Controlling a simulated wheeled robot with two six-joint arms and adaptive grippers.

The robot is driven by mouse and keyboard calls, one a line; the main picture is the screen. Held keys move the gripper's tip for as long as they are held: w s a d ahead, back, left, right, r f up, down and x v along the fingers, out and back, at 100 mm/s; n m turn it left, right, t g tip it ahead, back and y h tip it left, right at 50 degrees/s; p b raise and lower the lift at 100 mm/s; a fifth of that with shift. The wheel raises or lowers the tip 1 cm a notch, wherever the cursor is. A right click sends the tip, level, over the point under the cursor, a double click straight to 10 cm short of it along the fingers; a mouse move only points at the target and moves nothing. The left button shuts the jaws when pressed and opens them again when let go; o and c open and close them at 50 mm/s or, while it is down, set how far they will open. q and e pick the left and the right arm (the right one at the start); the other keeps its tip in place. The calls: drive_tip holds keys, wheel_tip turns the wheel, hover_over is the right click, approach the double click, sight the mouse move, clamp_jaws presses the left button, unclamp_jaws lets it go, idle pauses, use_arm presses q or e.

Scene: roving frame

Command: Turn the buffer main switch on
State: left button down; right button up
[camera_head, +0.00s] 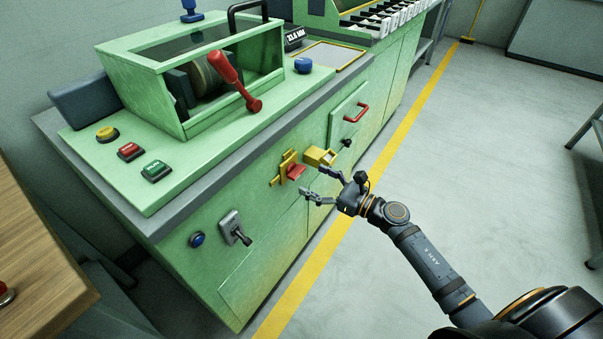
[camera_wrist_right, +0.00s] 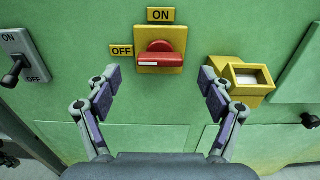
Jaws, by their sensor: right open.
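The main switch is a red rotary handle (camera_wrist_right: 162,58) on a yellow plate (camera_wrist_right: 174,34). It also shows in the head view (camera_head: 296,172), on the front of the green machine. The handle lies level, its white mark toward the left, where the OFF label (camera_wrist_right: 121,51) is. The ON label (camera_wrist_right: 160,15) is above the plate. My right gripper (camera_head: 314,181) is open and faces the switch. In the wrist view its fingertips (camera_wrist_right: 160,78) stand left and right of the handle, apart from it. My left gripper is not in view.
A yellow box (camera_wrist_right: 240,80) sits close right of the switch, near the right finger. A grey toggle switch (camera_head: 234,228) is to the left on the same panel. The floor behind my right arm is clear.

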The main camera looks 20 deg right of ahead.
sight(301, 173)
drive_tip(key=x, duration=0.4)
drive_tip(key=shift+w+a, duration=0.25)
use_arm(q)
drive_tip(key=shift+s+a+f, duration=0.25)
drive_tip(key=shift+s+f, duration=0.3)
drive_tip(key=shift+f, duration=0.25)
use_arm(e)
drive_tip(key=c, duration=1.1)
